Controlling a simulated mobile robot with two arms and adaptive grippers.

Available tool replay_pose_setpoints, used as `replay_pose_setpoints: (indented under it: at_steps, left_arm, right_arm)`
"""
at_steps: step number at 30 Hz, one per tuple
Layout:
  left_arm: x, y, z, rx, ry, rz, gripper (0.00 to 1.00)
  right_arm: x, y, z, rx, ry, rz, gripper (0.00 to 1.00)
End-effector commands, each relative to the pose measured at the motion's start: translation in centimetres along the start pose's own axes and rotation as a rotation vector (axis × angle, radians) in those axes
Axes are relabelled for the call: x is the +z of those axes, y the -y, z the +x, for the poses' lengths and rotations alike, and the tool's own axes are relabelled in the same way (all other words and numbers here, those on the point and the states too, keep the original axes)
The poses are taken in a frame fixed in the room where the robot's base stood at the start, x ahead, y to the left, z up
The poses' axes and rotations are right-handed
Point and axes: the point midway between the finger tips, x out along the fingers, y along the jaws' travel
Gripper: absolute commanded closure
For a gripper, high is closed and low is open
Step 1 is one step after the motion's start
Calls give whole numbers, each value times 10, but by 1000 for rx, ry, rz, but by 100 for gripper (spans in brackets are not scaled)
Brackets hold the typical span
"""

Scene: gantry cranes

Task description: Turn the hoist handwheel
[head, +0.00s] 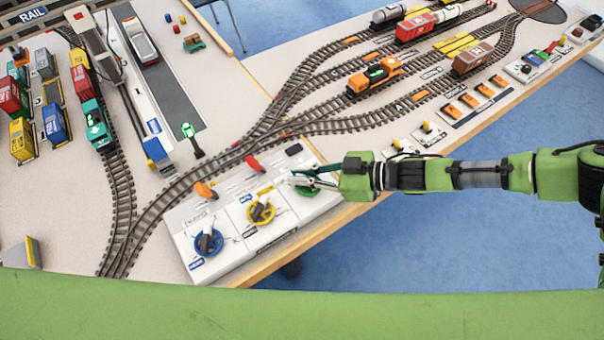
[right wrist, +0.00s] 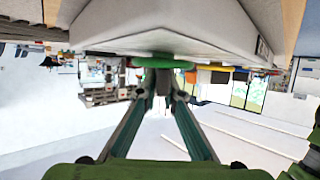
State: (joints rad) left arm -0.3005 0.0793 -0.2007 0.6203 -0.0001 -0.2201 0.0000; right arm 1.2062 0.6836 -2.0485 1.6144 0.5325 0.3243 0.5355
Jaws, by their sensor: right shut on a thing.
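A white control panel (head: 222,217) at the table's front edge carries three handwheels: a blue one (head: 208,243), a yellow one (head: 261,211) and a green one (head: 305,190). I cannot read which label says hoist. My right gripper (head: 310,178) reaches in from the right and is shut on the green handwheel, hiding part of it. In the right wrist view the green rim (right wrist: 160,63) shows at the fingertips (right wrist: 160,88), under the white panel edge. My left gripper is not in view.
Curved tracks (head: 240,150) run close behind the panel, with an orange locomotive (head: 374,74) on one. Red and orange levers (head: 205,190) stand along the panel's back. A signal with a green light (head: 190,135) stands left of the tracks. The table edge drops to blue floor (head: 420,240).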

Motion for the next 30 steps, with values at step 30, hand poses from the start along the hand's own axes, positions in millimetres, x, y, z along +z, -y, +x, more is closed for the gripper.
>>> replay_pose_setpoints:
  at_steps: [30]
  left_arm:
    - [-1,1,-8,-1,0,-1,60]
  right_arm:
    - [0,4,1,-157,-2,-63,87]
